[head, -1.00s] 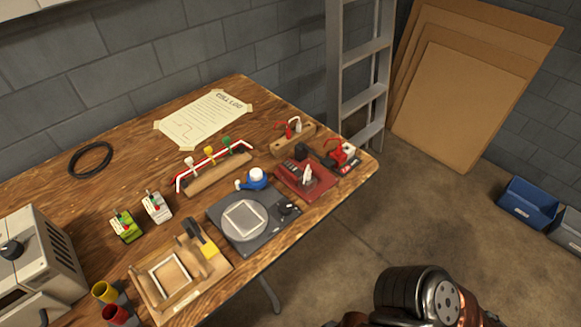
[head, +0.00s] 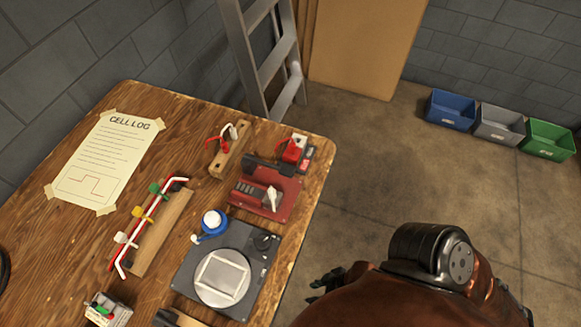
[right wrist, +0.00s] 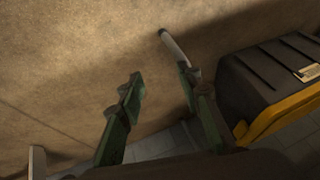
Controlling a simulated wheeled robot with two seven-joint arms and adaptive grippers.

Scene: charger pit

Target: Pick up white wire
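On the wooden table in the head view, white and red wire (head: 124,262) with bent ends runs along a wooden strip (head: 163,232), under white, yellow and green clips. A small wooden block (head: 229,153) farther back holds a red and a white bent piece (head: 231,131). I cannot tell which white piece is the task's wire. My right gripper (head: 328,285) is off the table's right edge, partly hidden by its arm. In the right wrist view its two green fingers (right wrist: 160,95) are apart with nothing between them. My left gripper is not in view.
A dark device with a round plate (head: 224,278), a blue-and-white item (head: 211,222) and a red device (head: 266,192) stand near the table edge. A ladder (head: 272,62) leans behind. Blue, grey and green bins (head: 497,125) sit on open floor.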

